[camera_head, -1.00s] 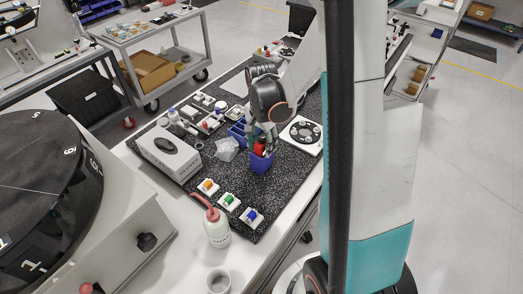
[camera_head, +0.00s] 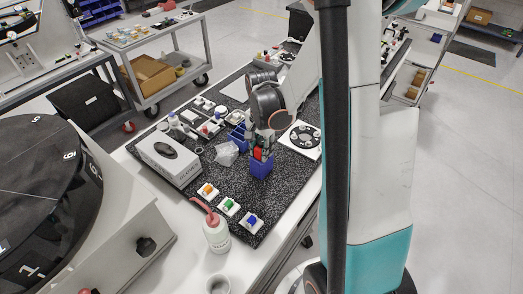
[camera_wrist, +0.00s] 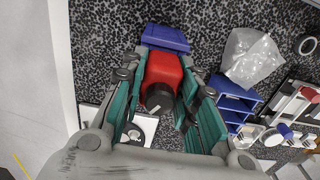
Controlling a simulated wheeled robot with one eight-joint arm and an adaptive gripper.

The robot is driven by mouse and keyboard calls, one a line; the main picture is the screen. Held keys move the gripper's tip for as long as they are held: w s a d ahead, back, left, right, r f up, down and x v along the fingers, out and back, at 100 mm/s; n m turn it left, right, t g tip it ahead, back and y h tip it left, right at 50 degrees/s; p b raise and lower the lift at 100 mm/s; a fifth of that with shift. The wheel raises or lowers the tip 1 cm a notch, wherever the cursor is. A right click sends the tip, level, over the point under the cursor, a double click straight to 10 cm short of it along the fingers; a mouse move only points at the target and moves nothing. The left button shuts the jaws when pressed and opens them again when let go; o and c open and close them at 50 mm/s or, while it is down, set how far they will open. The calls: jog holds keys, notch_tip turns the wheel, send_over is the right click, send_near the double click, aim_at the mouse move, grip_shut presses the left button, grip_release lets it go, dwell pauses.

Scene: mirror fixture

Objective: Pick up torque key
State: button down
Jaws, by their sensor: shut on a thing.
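The torque key is a red block with a black round knob, seen in the wrist view (camera_wrist: 163,74) between my teal fingers. My gripper (camera_wrist: 158,66) is shut on it. In the head view the red key (camera_head: 257,153) shows just above a blue upright holder (camera_head: 262,168), with my gripper (camera_head: 263,146) over it. The holder also shows in the wrist view (camera_wrist: 166,37), beyond the key. My fingers hide the key's sides, and I cannot tell whether its lower end is still inside the holder.
A clear plastic bag (camera_head: 227,153) and a blue bin (camera_head: 237,134) are left of the holder. A white plate with a black disc (camera_head: 304,137) is to the right. A white box (camera_head: 169,157), a bottle (camera_head: 216,233) and small coloured blocks (camera_head: 229,207) stand nearby.

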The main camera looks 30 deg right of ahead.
notch_tip(320, 180, up, 20)
jog(key=p, duration=0.3)
jog(key=shift+f, duration=0.15)
dwell(0.4)
